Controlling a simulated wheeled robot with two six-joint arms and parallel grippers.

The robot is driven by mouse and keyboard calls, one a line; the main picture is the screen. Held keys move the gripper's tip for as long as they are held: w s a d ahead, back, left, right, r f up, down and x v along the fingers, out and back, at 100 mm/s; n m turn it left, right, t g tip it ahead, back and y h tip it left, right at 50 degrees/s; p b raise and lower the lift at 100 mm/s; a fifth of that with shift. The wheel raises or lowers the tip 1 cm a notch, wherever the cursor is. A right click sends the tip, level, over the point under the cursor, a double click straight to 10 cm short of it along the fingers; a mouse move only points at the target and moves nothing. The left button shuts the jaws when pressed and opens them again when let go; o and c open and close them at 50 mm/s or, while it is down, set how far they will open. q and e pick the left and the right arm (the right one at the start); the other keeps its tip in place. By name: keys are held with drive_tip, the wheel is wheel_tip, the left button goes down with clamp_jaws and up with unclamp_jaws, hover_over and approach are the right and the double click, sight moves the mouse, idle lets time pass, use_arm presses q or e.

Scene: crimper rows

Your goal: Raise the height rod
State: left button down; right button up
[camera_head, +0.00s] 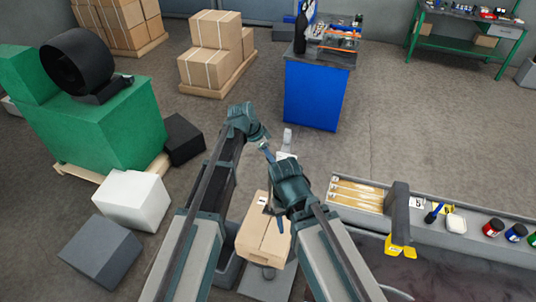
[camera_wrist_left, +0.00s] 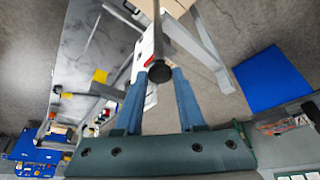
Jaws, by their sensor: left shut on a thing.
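The height rod (camera_wrist_left: 158,73) shows in the left wrist view as a dark bar with a round black end, between the blue fingers. My left gripper (camera_wrist_left: 160,84) is shut on it. In the head view my left gripper (camera_head: 266,151) is near the middle, beside a light grey upright post (camera_head: 288,138); the rod cannot be made out clearly there. My right gripper (camera_head: 275,216) points down over a cardboard box (camera_head: 262,240); its fingers are too small to tell whether they are open.
A blue cabinet (camera_head: 313,95) stands behind. A white box (camera_head: 133,200) and a green machine (camera_head: 100,125) stand left. Floor at centre right is clear.

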use_arm(q)
wheel_tip(320, 180, up, 3)
drive_tip(key=shift+f+p, duration=0.1)
drive_tip(key=shift+p, duration=0.65)
use_arm(e)
wheel_tip(320, 180, up, 3)
drive_tip(key=shift+f, duration=0.2)
use_arm(q)
drive_tip(key=shift+f, duration=0.1)
drive_tip(key=c, duration=0.5)
unclamp_jaws()
use_arm(e)
drive_tip(key=shift+r, duration=0.1)
use_arm(q)
drive_tip(key=shift+a+r+p, duration=0.15)
drive_tip(key=shift+r+p, duration=0.15)
drive_tip(key=shift+r, duration=0.1)
drive_tip(key=shift+s+a+r+p, duration=0.1)
drive_tip(key=shift+a+r+p, duration=0.05)
drive_tip(key=shift+r+p, duration=0.3)
drive_tip(key=s+a, duration=0.5)
drive_tip(key=a, duration=0.5)
drive_tip(key=shift+s+a+f+b, duration=0.2)
drive_tip(key=shift+a+f+b, duration=0.1)
drive_tip(key=shift+b, duration=0.05)
use_arm(e)
drive_tip(key=shift+r, duration=0.4)
